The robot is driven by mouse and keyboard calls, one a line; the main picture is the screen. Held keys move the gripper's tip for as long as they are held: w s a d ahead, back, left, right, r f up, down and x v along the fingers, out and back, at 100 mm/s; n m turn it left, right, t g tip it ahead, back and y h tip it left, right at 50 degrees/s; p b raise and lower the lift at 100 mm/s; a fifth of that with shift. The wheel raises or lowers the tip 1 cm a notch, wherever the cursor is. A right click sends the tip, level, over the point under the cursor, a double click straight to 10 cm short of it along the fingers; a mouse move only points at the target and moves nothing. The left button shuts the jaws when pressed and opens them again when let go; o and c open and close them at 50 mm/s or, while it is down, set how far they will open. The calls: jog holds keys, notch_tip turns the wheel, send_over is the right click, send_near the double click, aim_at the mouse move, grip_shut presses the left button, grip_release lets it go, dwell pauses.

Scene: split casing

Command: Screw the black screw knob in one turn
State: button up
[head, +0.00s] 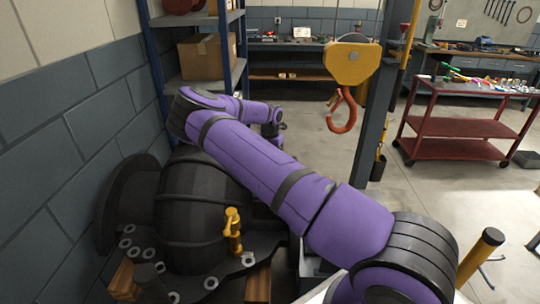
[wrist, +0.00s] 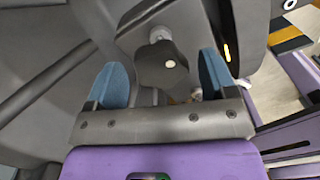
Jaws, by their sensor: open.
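The black screw knob (wrist: 163,66) is in the wrist view, a dark lobed knob with a pale centre dot, on a grey metal stem against the dark casing (wrist: 60,75). My gripper (wrist: 164,80) is open, with one blue fingertip to the left of the knob and one to the right. Gaps show between the knob and both fingers. In the head view the black casing (head: 195,205) stands at the left by the wall. My purple arm reaches over it there and hides the knob and my gripper.
A yellow fitting (head: 233,230) rises from the casing's flange, which carries several nuts. A shelf with a cardboard box (head: 207,57) stands behind. A yellow hoist block with an orange hook (head: 343,112) hangs at centre. A red cart (head: 465,125) stands right; the floor before it is clear.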

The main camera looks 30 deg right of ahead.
notch_tip(320, 180, up, 11)
dwell(0.5)
jog(key=shift+f, duration=0.1)
